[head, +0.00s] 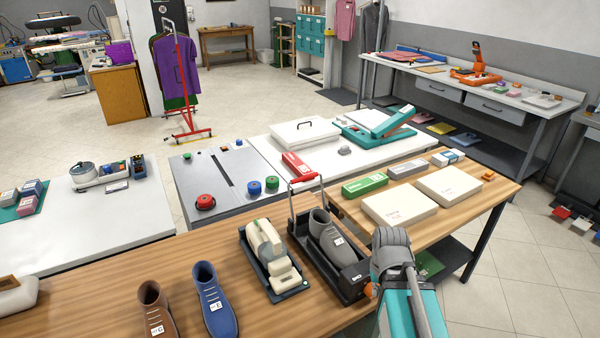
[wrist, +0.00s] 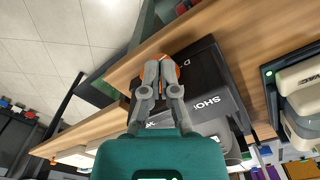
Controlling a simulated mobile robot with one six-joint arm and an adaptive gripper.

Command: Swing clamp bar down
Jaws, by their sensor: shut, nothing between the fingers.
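A black shoe device (head: 327,278) stands on the wooden bench in the head view with a grey shoe (head: 327,236) in it. A thin metal U-shaped bar (head: 291,205) stands upright at its far end, probably the clamp bar. An orange knob (head: 369,290) sits at the device's near right end. In the wrist view, my gripper (wrist: 160,62) is shut and empty over the device's labelled black end (wrist: 203,75). Its fingertips partly cover the orange knob (wrist: 178,64); contact cannot be told. The bar is not clear in the wrist view.
Cream boxes (head: 400,206) lie on the right-hand bench. A teal press (head: 378,130) with a raised arm is farther back.

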